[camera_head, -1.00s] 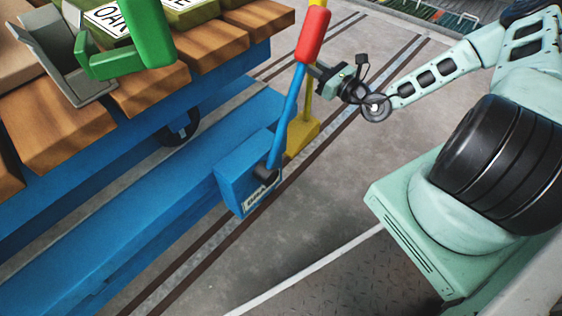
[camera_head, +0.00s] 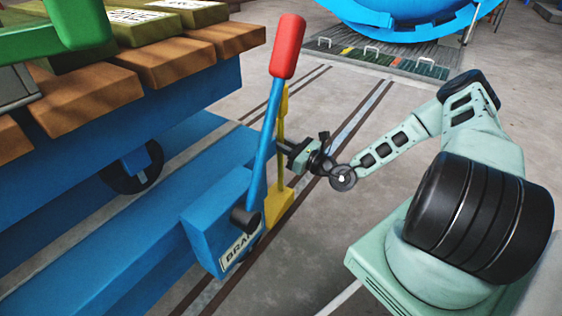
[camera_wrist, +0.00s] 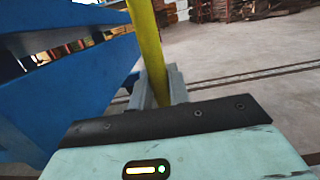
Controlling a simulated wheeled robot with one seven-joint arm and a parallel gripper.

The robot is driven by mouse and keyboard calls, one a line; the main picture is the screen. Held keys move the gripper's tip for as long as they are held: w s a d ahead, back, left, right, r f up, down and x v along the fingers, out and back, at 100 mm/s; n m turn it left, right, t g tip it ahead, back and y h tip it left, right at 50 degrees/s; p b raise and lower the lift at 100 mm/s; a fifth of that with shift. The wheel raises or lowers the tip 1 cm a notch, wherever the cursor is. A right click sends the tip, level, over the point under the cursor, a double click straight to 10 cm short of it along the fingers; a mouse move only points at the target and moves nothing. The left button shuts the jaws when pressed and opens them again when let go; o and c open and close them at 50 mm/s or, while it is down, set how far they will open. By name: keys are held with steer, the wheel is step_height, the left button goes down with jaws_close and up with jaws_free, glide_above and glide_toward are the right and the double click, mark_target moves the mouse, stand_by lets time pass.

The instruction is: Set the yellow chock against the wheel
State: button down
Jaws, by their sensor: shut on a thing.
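The yellow chock (camera_head: 283,205) is in the head view at the right side of the cart, partly hidden behind the blue brake box. Its upright yellow handle (camera_wrist: 148,45) stands between my fingers in the wrist view. My gripper (camera_head: 283,148) is shut on this handle. A dark wheel (camera_head: 155,160) shows under the blue cart, left of the brake box. The chock appears apart from that wheel. Whether the chock touches the floor or another wheel behind the brake box, I cannot tell.
The blue brake box (camera_head: 225,225) and its red-topped lever (camera_head: 287,45) stand in front of the chock. The cart carries wooden planks (camera_head: 150,75). Rails (camera_head: 350,120) run along the floor. A large blue vessel (camera_head: 410,15) is at the back.

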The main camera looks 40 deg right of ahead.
mark_target(281, 154)
steer(key=shift+f+b, duration=1.55)
steer(key=shift+f, duration=0.5)
steer(key=shift+r, duration=0.1)
steer(key=c, duration=1.3)
jaws_free()
steer(key=shift+f, duration=0.2)
